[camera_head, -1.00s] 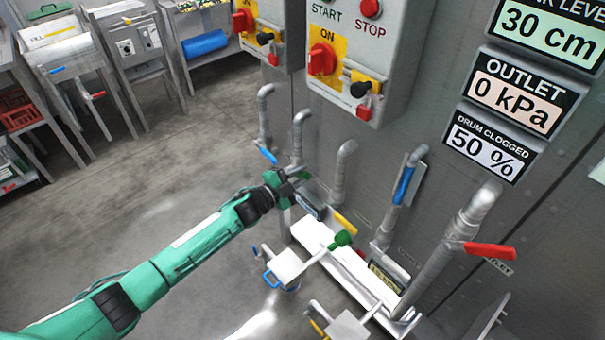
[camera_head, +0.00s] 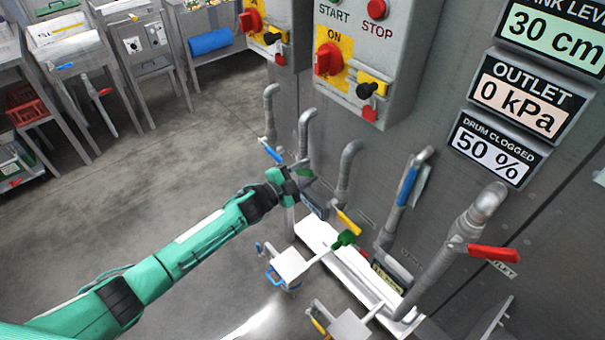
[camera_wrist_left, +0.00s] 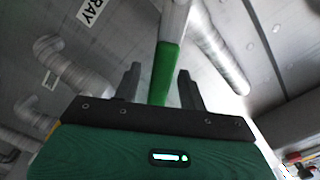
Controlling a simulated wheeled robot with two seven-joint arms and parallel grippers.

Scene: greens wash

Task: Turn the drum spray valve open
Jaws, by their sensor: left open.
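My left gripper (camera_head: 300,180) reaches in from the left to the pipes at the grey panel's lower left. The left wrist view shows its two dark fingers (camera_wrist_left: 158,88) open, apart on either side of a green lever grip (camera_wrist_left: 164,75). The grip hangs from a pale metal part above and does not look clamped. Whether a finger touches it cannot be told. A panel label (camera_wrist_left: 91,9) ending in "RAY" is partly cut off near it. In the head view my gripper hides this green lever. My right gripper is not in view.
Nearby pipes carry a blue lever (camera_head: 405,186), a yellow lever (camera_head: 348,223) and a red lever (camera_head: 492,252). A white ledge (camera_head: 316,232) runs below them. Switch boxes (camera_head: 400,75) hang above. The floor (camera_head: 150,190) to the left is clear.

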